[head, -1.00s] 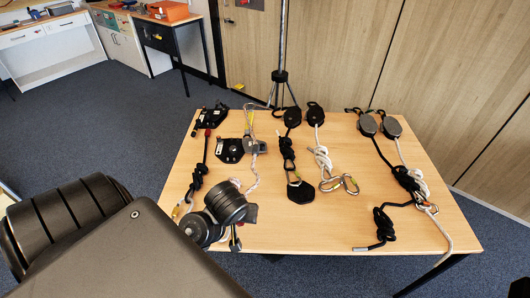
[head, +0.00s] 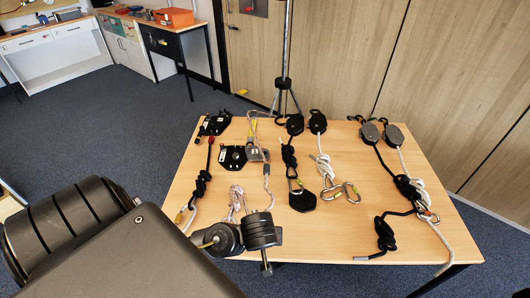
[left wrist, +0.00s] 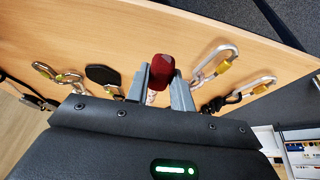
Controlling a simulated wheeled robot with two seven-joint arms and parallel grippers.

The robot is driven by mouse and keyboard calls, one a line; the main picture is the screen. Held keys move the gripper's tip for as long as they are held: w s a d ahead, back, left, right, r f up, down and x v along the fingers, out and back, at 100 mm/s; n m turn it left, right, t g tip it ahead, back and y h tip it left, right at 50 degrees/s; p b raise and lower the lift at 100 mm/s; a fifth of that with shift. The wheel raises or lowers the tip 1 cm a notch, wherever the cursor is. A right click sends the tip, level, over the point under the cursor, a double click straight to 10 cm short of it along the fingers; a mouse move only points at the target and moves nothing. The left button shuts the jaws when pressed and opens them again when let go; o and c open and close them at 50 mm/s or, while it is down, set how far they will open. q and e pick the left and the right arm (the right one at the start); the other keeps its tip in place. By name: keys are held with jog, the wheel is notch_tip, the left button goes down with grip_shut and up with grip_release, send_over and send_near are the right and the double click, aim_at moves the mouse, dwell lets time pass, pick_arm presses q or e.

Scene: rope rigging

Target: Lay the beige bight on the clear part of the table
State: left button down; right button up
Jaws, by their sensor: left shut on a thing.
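My left gripper (left wrist: 161,76) shows in the left wrist view, shut on a dark red sleeve-like piece (left wrist: 163,66). A bit of pale, red-flecked rope shows just below it between the fingers, apparently part of the beige bight. In the head view the beige rope (head: 267,180) runs down from a grey device (head: 256,153) toward my left wrist. More beige rope lies bunched (head: 236,200) to the left of it. My wrist hides the fingers and held part there, near the table's front edge. My right gripper is in neither view.
The table (head: 320,230) is bare at its front middle. A black plate (head: 302,200) and carabiners (head: 342,193) lie right of my wrist, with black and white ropes (head: 385,232) farther right. A black rope (head: 200,187) with a carabiner lies left.

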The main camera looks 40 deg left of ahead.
pick_arm(q)
jog(key=w+a+f, duration=0.1)
jog(key=w+a+f+p, duration=0.1)
jog(key=w, duration=0.1)
jog(key=w+a+f+p, duration=0.1)
jog(key=w+a, duration=0.1)
jog(key=shift+w+a, duration=0.1)
jog(key=shift+w, duration=0.15)
jog(key=w+f, duration=0.1)
jog(key=a+f, duration=0.1)
jog(key=f, duration=0.1)
jog(key=w+a+f, duration=0.1)
jog(key=shift+w+f+p, duration=0.15)
jog(key=shift+w+p, duration=0.15)
jog(key=shift+w+a+f, duration=0.3)
jog(key=shift+w+f, duration=0.1)
jog(key=shift+f, duration=0.25)
notch_tip(320, 180, down, 3)
jog(key=shift+w+f, duration=0.1)
